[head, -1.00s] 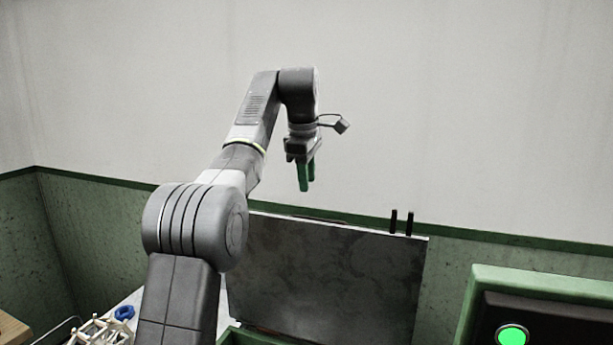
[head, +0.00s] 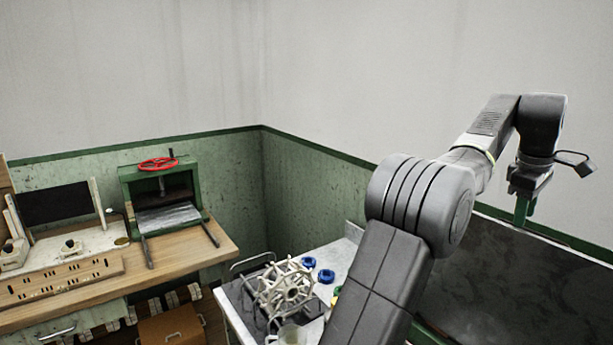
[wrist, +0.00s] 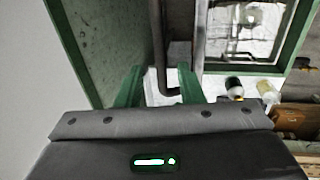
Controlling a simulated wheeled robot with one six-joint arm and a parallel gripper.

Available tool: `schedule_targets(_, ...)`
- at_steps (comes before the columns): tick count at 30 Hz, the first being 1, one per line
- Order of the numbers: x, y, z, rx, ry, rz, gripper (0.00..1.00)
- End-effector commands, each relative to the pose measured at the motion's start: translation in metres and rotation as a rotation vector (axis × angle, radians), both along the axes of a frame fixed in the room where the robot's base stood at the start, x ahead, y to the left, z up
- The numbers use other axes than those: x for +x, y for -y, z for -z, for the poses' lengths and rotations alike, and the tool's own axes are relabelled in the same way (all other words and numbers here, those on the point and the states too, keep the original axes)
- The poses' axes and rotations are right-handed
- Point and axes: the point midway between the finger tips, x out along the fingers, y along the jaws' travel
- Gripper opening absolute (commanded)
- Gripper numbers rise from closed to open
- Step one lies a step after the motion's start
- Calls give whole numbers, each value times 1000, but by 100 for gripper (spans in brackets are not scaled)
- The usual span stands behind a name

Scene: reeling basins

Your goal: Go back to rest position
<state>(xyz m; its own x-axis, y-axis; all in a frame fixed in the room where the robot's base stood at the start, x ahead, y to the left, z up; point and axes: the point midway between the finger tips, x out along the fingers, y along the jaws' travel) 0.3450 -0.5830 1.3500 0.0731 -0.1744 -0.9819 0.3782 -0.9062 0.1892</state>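My gripper (head: 524,208) is at the right of the head view, raised in front of the wall and pointing down, near a dark grey panel (head: 500,285). In the wrist view its two green fingers (wrist: 160,90) stand apart with a gap between them. Nothing is held between them.
A white table (head: 235,318) bears a pale spoked reel (head: 286,287) and blue rings (head: 326,276). At left, a wooden bench (head: 190,255) carries a green press with a red handwheel (head: 158,164). The wrist view shows small bottles (wrist: 233,86) below.

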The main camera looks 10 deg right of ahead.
Motion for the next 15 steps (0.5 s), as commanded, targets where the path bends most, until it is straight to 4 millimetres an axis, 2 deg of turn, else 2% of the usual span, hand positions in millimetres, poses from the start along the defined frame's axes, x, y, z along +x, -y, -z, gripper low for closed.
schedule_targets(1,0,1,9,2,-2,0,34)
schedule_targets(6,2,6,32,0,-1,1,34)
schedule_targets(12,3,8,43,-2,1,1,34)
schedule_targets(15,3,7,43,-3,1,1,34)
